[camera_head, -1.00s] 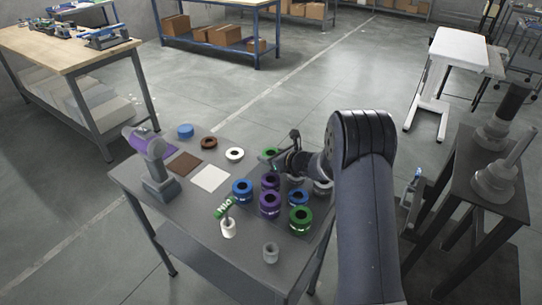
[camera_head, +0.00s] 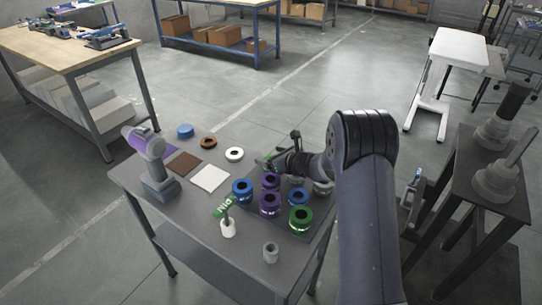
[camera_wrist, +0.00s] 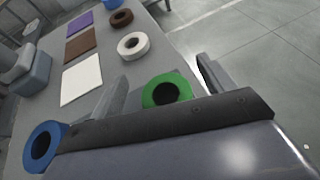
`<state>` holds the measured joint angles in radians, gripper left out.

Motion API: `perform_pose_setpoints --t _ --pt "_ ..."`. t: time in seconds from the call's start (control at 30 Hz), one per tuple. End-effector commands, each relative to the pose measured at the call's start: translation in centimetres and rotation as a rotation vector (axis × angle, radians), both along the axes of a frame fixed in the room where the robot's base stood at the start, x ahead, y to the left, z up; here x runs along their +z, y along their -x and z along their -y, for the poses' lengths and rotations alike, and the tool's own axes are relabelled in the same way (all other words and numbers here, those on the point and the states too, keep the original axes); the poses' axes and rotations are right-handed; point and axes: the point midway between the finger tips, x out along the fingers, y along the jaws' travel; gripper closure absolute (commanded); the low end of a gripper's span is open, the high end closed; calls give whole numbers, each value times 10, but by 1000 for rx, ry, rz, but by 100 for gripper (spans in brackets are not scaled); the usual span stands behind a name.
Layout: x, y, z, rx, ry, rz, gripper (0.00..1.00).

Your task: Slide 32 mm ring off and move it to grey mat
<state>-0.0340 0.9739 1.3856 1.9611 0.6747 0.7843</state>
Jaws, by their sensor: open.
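My gripper (camera_head: 278,162) is open at the far edge of the group of rings. In the wrist view its two fingers (camera_wrist: 163,72) stand apart on either side of a green ring (camera_wrist: 167,89), whose lower part is hidden by the gripper body. I cannot tell whether the fingers touch it. In the head view my gripper mostly hides this ring. No ring size can be read, so I cannot tell which is 32 mm. Flat mats in purple (camera_wrist: 80,23), brown (camera_wrist: 81,46) and white (camera_wrist: 81,80) lie on the table; none shows clearly as grey.
Blue (camera_head: 242,187), purple (camera_head: 270,203) and near green (camera_head: 300,217) rings crowd beside my gripper. A white ring (camera_head: 234,154), brown ring (camera_head: 208,142) and blue ring (camera_head: 185,131) lie behind the mats. A grey device (camera_head: 156,172) stands at left.

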Motion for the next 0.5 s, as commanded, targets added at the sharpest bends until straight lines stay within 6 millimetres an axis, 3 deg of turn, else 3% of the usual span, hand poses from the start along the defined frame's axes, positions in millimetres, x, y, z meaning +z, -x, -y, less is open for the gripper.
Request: perform_pose_setpoints --t 0.5 --pt "33 59 52 -2 0 3 23"
